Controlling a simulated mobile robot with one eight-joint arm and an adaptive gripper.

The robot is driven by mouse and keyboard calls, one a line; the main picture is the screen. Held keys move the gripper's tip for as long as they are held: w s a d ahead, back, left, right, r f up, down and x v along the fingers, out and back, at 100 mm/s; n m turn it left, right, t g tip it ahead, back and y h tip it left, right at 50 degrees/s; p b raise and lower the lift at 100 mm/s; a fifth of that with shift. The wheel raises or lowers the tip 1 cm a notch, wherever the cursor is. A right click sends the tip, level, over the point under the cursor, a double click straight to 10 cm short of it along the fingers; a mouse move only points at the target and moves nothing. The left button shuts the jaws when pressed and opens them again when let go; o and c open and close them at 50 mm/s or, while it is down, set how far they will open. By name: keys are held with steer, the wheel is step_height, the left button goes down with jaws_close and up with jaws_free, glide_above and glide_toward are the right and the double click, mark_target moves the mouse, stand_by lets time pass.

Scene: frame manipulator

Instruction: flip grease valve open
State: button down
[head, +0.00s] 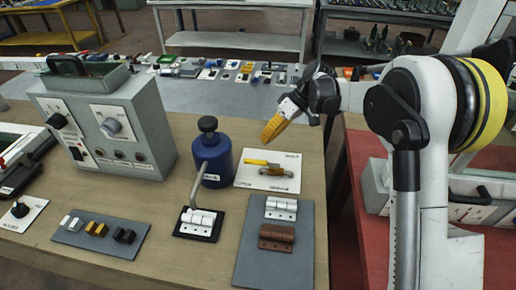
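A small valve with a yellow lever (258,162) and a brassy body (287,170) is mounted on a white labelled plate (250,180). The lever lies roughly flat, pointing left in the head view. The plate's lettering is too small to read surely. My gripper (270,134) reaches in from the right, its yellow fingertip pointing down and left. In the picture it is above the valve and apart from it. The fingers overlap from this side, so their opening is hidden. Nothing shows held at the fingertips.
A grey panel (262,262) with two hinges is in front. A grey control box (130,130) stands left. Small parts line a grey bench behind.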

steer(key=shift+v, duration=2.3)
steer(key=s+d+r+m+t+h, duration=0.2)
steer(key=s+d+r+m, duration=0.1)
steer(key=s+d+r, duration=0.3)
steer(key=s+d+r+m+t+h, duration=0.1)
steer(key=s+d+r+m+t, duration=0.2)
steer(key=s, duration=0.5)
steer(key=s+d+f+m+t+h, duration=0.1)
steer(key=s+d+f+m, duration=0.1)
steer(key=s+d, duration=0.3)
steer(key=s+d+f+m+t+h, duration=0.1)
steer(key=s+d+m+t+h, duration=0.1)
steer(key=s+d, duration=0.4)
steer(key=s+m, duration=0.1)
steer(key=s, duration=0.3)
steer(key=shift+s+f+h, duration=0.3)
steer(key=shift+s+f, duration=0.05)
steer(key=shift+s, duration=0.05)
